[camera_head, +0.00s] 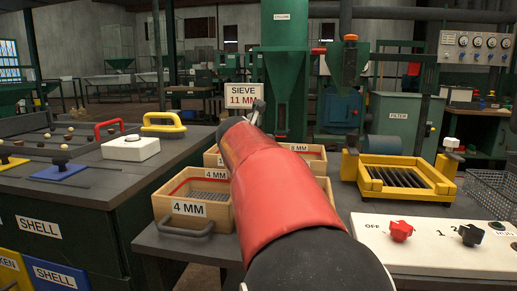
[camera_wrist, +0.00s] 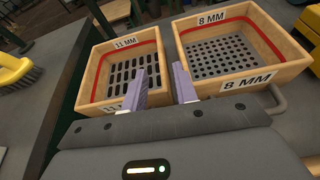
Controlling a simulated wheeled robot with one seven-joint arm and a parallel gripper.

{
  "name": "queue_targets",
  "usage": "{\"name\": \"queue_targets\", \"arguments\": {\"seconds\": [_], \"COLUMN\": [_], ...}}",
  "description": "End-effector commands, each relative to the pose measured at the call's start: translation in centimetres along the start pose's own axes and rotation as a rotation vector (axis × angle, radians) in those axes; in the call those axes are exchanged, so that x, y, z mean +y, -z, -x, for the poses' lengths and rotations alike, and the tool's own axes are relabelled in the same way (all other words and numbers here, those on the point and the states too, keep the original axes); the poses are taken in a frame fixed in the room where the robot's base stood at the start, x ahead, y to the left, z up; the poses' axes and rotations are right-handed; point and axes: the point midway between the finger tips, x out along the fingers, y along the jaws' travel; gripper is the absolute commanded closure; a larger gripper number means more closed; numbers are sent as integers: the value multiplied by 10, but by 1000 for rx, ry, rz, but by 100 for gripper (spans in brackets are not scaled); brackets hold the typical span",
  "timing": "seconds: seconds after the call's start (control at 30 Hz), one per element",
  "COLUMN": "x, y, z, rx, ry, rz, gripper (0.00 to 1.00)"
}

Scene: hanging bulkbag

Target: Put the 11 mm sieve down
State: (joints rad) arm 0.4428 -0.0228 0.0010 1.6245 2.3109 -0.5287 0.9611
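The 11 mm sieve (camera_wrist: 125,70) is a square wooden box with a red inner line and a slotted grey bottom, at the upper left of the wrist view. It looks set on a surface, beside the 8 mm sieve (camera_wrist: 228,55) with round holes. My gripper (camera_wrist: 163,80) has two purple-grey fingers standing apart, with nothing visible held between them. The left finger overlaps the near right corner of the 11 mm sieve in the picture; contact cannot be told. In the head view my red-sleeved arm hides the gripper and part of the sieves.
A 4 mm sieve (camera_head: 176,201) with a dark handle stands on the bench at the front. A sign (camera_head: 244,96) reads "SIEVE 11 MM". A yellow frame (camera_head: 407,192), a wire basket (camera_head: 490,190) and a white switch panel (camera_head: 440,245) lie to the right. A bench with brushes stands left.

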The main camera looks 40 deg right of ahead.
Motion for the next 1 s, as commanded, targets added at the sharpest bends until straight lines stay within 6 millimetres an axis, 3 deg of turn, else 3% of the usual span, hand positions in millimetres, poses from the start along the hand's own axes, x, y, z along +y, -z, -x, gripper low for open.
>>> {"name": "queue_targets", "arguments": {"seconds": [0.1, 0.33, 1.0], "x": [1, 0, 0], "y": [-1, 0, 0], "z": [28, 60, 66], "rx": [-2, -1, 0], "ry": [-3, -1, 1], "rz": [0, 0, 0], "gripper": [71, 71, 71]}}
